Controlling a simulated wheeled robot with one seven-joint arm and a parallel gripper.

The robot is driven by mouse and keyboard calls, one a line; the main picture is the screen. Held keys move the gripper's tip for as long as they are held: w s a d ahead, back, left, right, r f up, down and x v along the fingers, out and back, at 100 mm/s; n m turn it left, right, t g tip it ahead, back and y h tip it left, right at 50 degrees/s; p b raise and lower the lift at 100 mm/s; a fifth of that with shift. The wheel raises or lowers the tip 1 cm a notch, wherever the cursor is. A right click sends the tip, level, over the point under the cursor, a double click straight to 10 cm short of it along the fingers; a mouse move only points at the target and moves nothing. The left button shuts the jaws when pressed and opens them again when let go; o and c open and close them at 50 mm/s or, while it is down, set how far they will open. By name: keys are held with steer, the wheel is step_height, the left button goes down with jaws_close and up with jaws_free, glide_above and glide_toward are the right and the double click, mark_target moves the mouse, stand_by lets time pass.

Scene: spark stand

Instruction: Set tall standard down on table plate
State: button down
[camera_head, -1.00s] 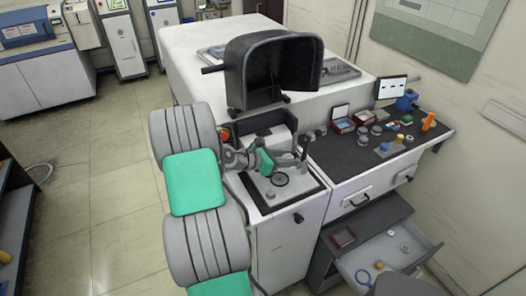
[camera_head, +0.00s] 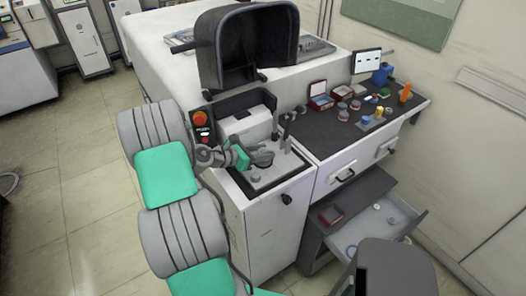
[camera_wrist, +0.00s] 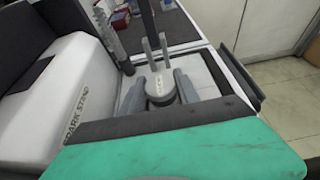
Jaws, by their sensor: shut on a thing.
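My gripper (camera_wrist: 161,92) is shut on a round grey piece with a pale top, the tall standard (camera_wrist: 160,84), its two fingers on either side of it. In the head view my gripper (camera_head: 262,158) is low over the spark stand's table plate (camera_head: 285,170), a grey plate with a dark border. The standard stays upright between the fingers. Its underside is hidden, so I cannot tell whether it touches the plate. The plate's dark ring is covered by my gripper.
A small grey cylinder (camera_head: 255,178) stands on the plate's near side. An upright dark clamp post (camera_head: 285,133) rises behind my gripper. A red emergency button (camera_head: 200,118) is at the left. The dark counter (camera_head: 330,150) to the right holds small boxes and samples; an open drawer (camera_head: 405,215) is below.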

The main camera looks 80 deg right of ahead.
steer(key=shift+f, duration=0.5)
stand_by(0.4)
steer(key=c, duration=0.8)
jaws_free()
